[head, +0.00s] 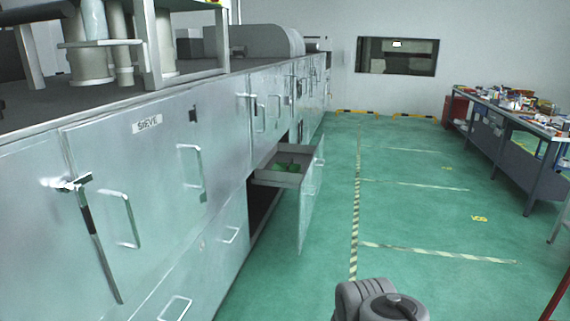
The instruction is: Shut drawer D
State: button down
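One drawer (310,205) stands pulled out from the long metal cabinet row, ahead and left of the picture's middle. Its tall pale front panel faces right into the aisle and has a handle. Its shallow open box holds green items, too small to identify. No letter D is readable on it, so I cannot confirm that it is drawer D. A grey rounded part of my arm shows at the bottom edge. My gripper is not in view.
The cabinet row (215,110) runs along the left, with several bar handles and a "SIEVE" label (147,123). A cluttered workbench (515,125) stands at right. The green floor (400,215) between them is open, with striped tape lines.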

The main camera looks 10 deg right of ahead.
aim_at(293, 181)
jog(key=z, duration=0.6)
jog(key=i, duration=1.95)
jog(key=u, duration=0.4)
jog(key=i, duration=1.9)
jog(key=u, duration=1.15)
jog(key=i, duration=0.3)
jog(key=u, duration=0.05)
